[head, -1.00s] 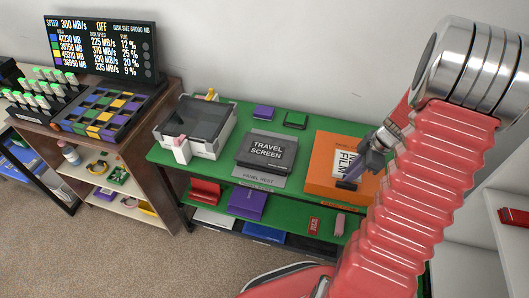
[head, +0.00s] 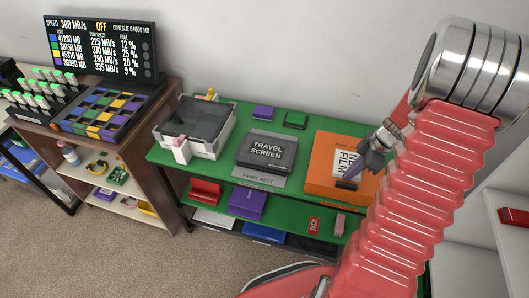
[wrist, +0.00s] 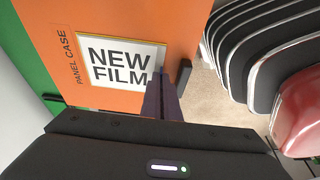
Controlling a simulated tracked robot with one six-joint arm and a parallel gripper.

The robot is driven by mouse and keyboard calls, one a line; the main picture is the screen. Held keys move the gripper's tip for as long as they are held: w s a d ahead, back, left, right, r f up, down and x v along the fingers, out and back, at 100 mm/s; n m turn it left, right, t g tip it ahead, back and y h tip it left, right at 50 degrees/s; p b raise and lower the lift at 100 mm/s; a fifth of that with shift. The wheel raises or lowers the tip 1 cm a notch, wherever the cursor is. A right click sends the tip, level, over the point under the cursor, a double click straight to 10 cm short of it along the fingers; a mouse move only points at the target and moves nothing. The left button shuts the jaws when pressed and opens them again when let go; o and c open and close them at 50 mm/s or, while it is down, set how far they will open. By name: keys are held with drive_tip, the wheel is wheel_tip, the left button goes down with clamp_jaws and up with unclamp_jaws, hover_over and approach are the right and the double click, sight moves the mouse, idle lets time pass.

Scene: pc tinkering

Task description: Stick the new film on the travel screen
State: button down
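The new film (head: 347,165), with a white label, lies on the orange panel case (head: 322,187) to the right. My gripper (head: 368,168) has purple fingers and is over the right part of the case, near the film.
A clear-lidded grey box (head: 196,125) stands left of the screen. A shelf below holds several boxes. A brown cabinet (head: 140,160) with a parts tray and display stands at left.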

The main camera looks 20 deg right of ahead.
drive_tip(key=shift+s+a+r, duration=0.15)
drive_tip(key=shift+s+r, duration=0.05)
drive_tip(key=shift+r, duration=0.7)
drive_tip(key=shift+s+a+r, duration=0.15)
drive_tip(key=shift+s+r, duration=0.05)
drive_tip(key=shift+r, duration=0.65)
idle(1.2)
wheel_tip(320, 180, up, 5)
drive_tip(key=shift+s, duration=0.1)
idle(1.0)
drive_tip(key=w+a+m+h, duration=0.1)
drive_tip(key=w+a+m, duration=0.4)
drive_tip(key=w+a, duration=0.4)
drive_tip(key=w+a+m+t+h, duration=0.1)
drive_tip(key=w+a+m, duration=0.5)
drive_tip(key=a, duration=1.3)
drive_tip(key=w, duration=0.3)
drive_tip(key=shift+a+r+h, duration=0.15)
drive_tip(key=shift+a+h, duration=0.2)
drive_tip(key=shift+h, duration=0.05)
drive_tip(key=shift+w+a, duration=0.1)
